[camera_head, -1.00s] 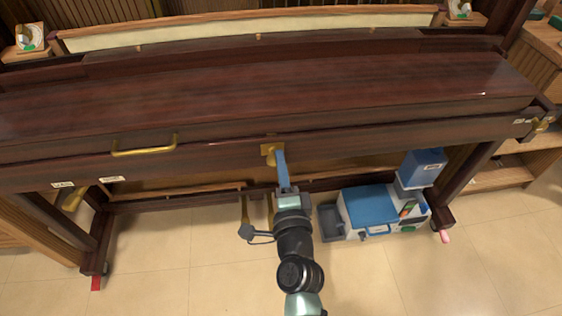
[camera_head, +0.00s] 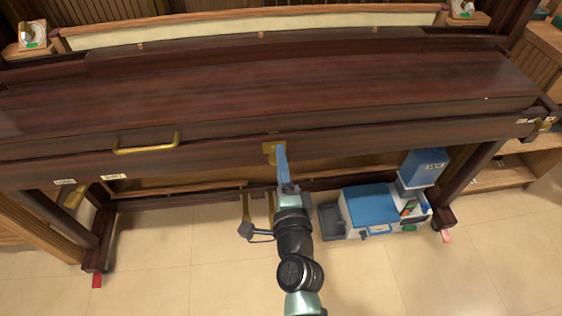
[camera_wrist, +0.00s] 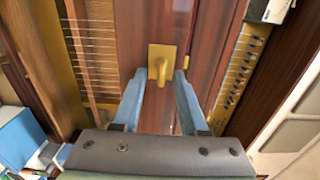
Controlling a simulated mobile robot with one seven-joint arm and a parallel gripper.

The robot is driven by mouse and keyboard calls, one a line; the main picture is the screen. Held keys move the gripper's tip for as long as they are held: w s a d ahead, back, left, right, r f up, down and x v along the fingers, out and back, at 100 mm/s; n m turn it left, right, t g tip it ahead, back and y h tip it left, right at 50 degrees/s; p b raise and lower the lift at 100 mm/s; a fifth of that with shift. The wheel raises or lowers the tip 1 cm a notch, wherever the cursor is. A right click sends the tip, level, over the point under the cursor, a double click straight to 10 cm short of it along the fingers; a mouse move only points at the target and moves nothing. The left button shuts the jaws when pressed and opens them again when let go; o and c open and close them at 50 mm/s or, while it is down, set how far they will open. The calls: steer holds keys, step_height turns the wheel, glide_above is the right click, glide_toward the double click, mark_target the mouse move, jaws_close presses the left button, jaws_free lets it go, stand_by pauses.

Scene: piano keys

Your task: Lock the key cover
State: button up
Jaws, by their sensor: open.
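The closed key cover (camera_head: 230,95) of the dark wooden piano spans the head view. A brass lock plate with a small turn knob sits at the middle of the piano's front; it shows in the wrist view (camera_wrist: 160,63). In the head view the lock (camera_head: 271,148) is partly hidden by my gripper. My gripper (camera_head: 279,150) is at the lock. In the wrist view its two blue fingers (camera_wrist: 160,80) are open, one on each side of the knob, with gaps to it. Nothing is held between them.
A brass handle (camera_head: 146,146) is on the front, left of the lock. Piano legs stand at both sides. A blue and white machine (camera_head: 368,207) is on the floor right of my arm. The tiled floor (camera_head: 160,260) at the left is clear.

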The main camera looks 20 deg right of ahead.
steer(key=shift+s, duration=0.15)
steer(key=b+v, duration=0.1)
steer(key=v, duration=1.1)
steer(key=shift+s, duration=0.35)
steer(key=shift+a, duration=0.1)
